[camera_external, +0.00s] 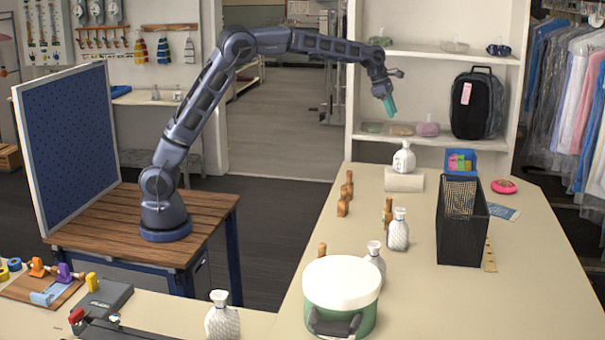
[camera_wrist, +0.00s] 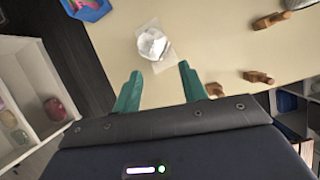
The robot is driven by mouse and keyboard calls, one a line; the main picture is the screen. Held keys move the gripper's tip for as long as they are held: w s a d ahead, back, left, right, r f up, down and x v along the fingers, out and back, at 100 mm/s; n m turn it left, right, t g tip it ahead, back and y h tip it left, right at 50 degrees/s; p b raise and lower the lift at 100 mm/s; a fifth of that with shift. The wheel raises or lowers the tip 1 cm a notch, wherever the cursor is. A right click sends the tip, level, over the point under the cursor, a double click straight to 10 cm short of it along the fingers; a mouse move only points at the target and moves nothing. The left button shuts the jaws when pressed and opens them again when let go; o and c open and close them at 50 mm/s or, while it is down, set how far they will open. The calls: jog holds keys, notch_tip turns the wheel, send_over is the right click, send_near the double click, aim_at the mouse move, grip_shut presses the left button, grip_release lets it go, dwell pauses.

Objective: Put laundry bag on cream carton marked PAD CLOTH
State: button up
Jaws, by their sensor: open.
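A white, rounded bag-like thing with a narrow neck (camera_external: 404,158), which looks like the laundry bag, stands at the far end of the counter. It shows from above in the wrist view (camera_wrist: 152,43), ahead of the fingers. A low cream block (camera_external: 404,182), probably the carton, lies right at its base; I cannot tell whether the bag is on it or behind it. No lettering on it is legible. My gripper (camera_external: 388,106) is open, points down and is empty, above and left of the bag. Its green fingertips show apart in the wrist view (camera_wrist: 160,84).
A blue bin (camera_external: 461,162), a black mesh basket (camera_external: 461,222) and a pink disc (camera_external: 503,186) stand to the right. Wooden pieces (camera_external: 344,198) and white patterned bottles (camera_external: 398,232) stand nearer. A shelf holds a black backpack (camera_external: 479,105) and small lumps behind.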

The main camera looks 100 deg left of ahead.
jog(key=s+d+r+m, duration=0.4)
jog(key=s+d+m, duration=0.5)
jog(key=s+d, duration=0.4)
jog(key=s+d+r+m, duration=0.4)
jog(key=s+d+m, duration=0.4)
jog(key=s+d, duration=0.45)
jog(key=s+d+f+m, duration=0.3)
jog(key=s+d+m, duration=0.1)
jog(key=s, duration=0.5)
jog(key=s+d+f+m, duration=0.3)
jog(key=s+f+m, duration=0.1)
jog(key=s+m, duration=0.3)
jog(key=s+d+f+m, duration=0.3)
jog(key=s+m, duration=0.3)
jog(key=s, duration=0.5)
jog(key=shift+s+d+f, duration=0.3)
jog(key=shift+s+d, duration=0.05)
jog(key=shift+d, duration=0.5)
